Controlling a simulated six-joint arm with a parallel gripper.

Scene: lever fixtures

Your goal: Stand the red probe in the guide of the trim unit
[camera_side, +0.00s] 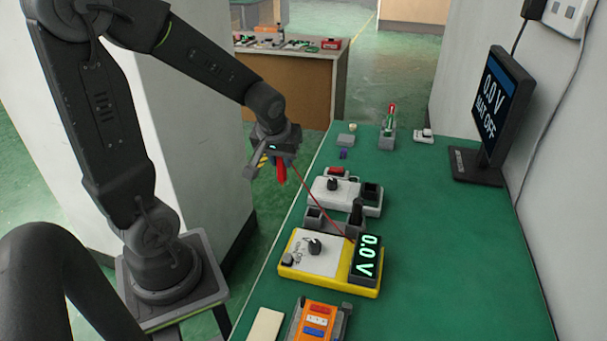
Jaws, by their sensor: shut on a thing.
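My gripper (270,161) is shut on the red probe (281,173), holding it in the air near the left edge of the green bench. The probe hangs roughly upright, and a thin red lead runs from it to the yellow multimeter (318,255). The meter shows 0.0 V. A white unit (330,197) with a dark knob, which looks like the trim unit, sits on the bench right of and below the probe. It has a dark square block (371,192) at its right end; I cannot tell whether this is the guide. The probe is apart from the unit.
A grey holder (320,220) with a black upright piece (356,212) stands between unit and meter. A red switch (337,171) lies behind the unit. A monitor (489,110) reads 0.0 V and BAT OFF. An orange module (318,320) lies in front. The bench's right side is clear.

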